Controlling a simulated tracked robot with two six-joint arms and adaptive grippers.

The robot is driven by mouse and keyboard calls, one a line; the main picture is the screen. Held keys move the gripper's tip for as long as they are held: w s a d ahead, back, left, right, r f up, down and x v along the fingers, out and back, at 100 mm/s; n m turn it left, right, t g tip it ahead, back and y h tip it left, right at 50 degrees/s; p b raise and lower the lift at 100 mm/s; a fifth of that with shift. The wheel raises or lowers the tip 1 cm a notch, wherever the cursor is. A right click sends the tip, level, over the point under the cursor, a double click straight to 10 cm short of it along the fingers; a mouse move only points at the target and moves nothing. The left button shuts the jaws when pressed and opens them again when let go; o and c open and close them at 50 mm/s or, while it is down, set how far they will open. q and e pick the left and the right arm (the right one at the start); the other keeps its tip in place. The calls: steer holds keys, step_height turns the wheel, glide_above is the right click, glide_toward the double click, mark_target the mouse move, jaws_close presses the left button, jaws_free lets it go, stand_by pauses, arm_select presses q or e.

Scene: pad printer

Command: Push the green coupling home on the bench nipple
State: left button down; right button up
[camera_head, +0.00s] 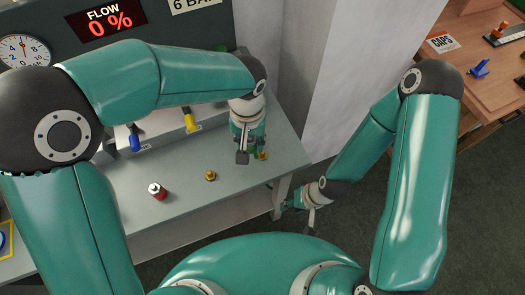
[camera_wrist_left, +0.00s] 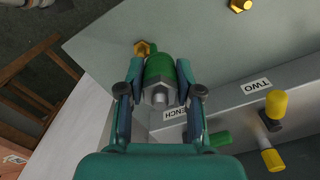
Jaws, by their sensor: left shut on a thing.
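The green coupling (camera_wrist_left: 159,68) is held between the two fingers of my left gripper (camera_wrist_left: 158,92) in the left wrist view. A brass hex nipple (camera_wrist_left: 143,48) sits on the bench right at the coupling's far end; whether they touch or how far they overlap I cannot tell. In the head view my left gripper (camera_head: 243,156) points down near the bench's right end, mostly hiding the coupling, with the brass nipple (camera_head: 263,156) just to its right. My right gripper (camera_head: 311,217) hangs beyond the bench, away from the coupling; its finger state is unclear.
Another brass fitting (camera_head: 210,176) and a red and white fitting (camera_head: 157,191) stand on the grey bench (camera_head: 185,210). Blue (camera_head: 135,138) and yellow (camera_head: 191,121) valves are on the panel behind. The flow display (camera_head: 107,20) reads 0 %. A wooden table (camera_head: 490,65) is at far right.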

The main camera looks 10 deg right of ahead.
mark_target(262, 153)
arm_select(q)
steer(key=d, duration=0.2)
steer(key=shift+w+d+p, duration=0.3)
steer(key=shift+w+d, duration=0.05)
steer(key=shift+d, duration=0.05)
steer(key=shift+d+f+b, duration=0.15)
steer(key=shift+f+b, duration=0.15)
steer(key=shift+b, duration=0.05)
steer(key=shift+f+b, duration=1.5)
steer(key=shift+f, duration=0.15)
steer(key=shift+r, duration=0.1)
steer(key=shift+b, duration=0.3)
steer(key=shift+f+b, duration=0.55)
steer(key=shift+f, duration=0.25)
steer(key=shift+f+b, duration=0.4)
steer(key=shift+f, duration=0.1)
